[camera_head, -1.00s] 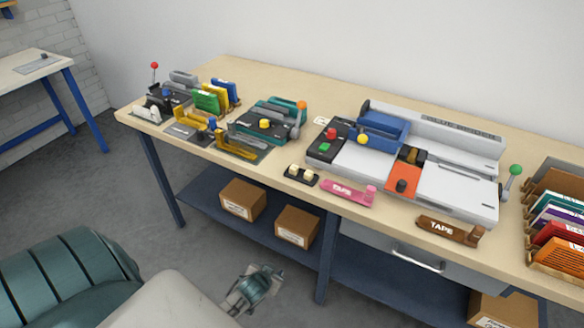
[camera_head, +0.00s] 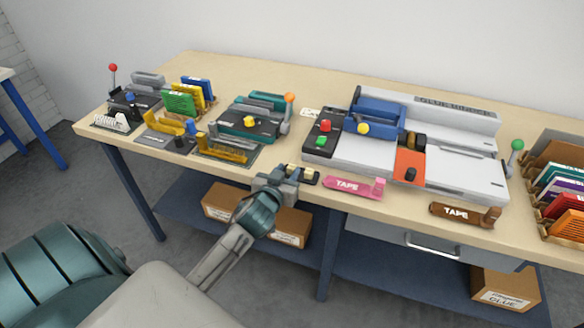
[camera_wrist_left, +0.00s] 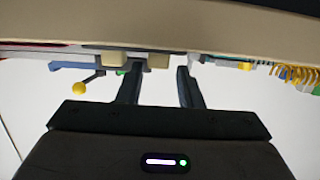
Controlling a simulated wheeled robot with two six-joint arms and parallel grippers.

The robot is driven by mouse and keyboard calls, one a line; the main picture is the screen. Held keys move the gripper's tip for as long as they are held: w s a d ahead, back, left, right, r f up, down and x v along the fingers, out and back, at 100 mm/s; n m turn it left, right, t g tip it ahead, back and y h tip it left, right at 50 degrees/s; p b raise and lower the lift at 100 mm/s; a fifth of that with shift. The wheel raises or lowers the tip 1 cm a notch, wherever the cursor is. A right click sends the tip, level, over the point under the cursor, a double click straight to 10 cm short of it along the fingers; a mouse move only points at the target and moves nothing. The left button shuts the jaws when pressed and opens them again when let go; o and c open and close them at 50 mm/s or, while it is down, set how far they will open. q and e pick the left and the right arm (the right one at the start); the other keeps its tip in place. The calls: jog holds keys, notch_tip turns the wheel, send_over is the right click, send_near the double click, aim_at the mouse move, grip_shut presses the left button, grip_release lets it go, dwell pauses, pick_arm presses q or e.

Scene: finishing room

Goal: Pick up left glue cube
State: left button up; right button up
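Two pale cream glue cubes sit on a small black holder (camera_head: 317,181) at the table's front edge. In the head view my left gripper (camera_head: 280,181) is right at the holder and partly covers the left glue cube (camera_head: 293,170); the right glue cube (camera_head: 309,173) shows beside it. The wrist view is upside down. There my left gripper (camera_wrist_left: 160,76) is open, with its two dark fingers apart. The left glue cube (camera_wrist_left: 158,61) shows between the fingertips, and the right glue cube (camera_wrist_left: 110,60) lies outside them. I cannot tell whether a finger touches a cube. My right gripper is not in view.
A pink tape dispenser (camera_head: 353,187) lies just right of the holder. A large grey binding machine (camera_head: 340,153) stands behind it. Yellow and teal tools (camera_head: 228,148) stand to the left. Cardboard boxes (camera_head: 222,200) rest on the shelf below.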

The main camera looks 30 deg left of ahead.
aim_at(291, 170)
pick_arm(q)
jog(key=shift+w+a, duration=0.15)
jog(key=shift+w, duration=0.45)
jog(key=x, duration=0.2)
jog(key=p+x, duration=0.1)
jog(key=x, duration=0.1)
jog(key=shift+w+f, duration=0.15)
jog(key=shift+f, duration=0.15)
jog(key=shift+c, duration=0.4)
grip_shut()
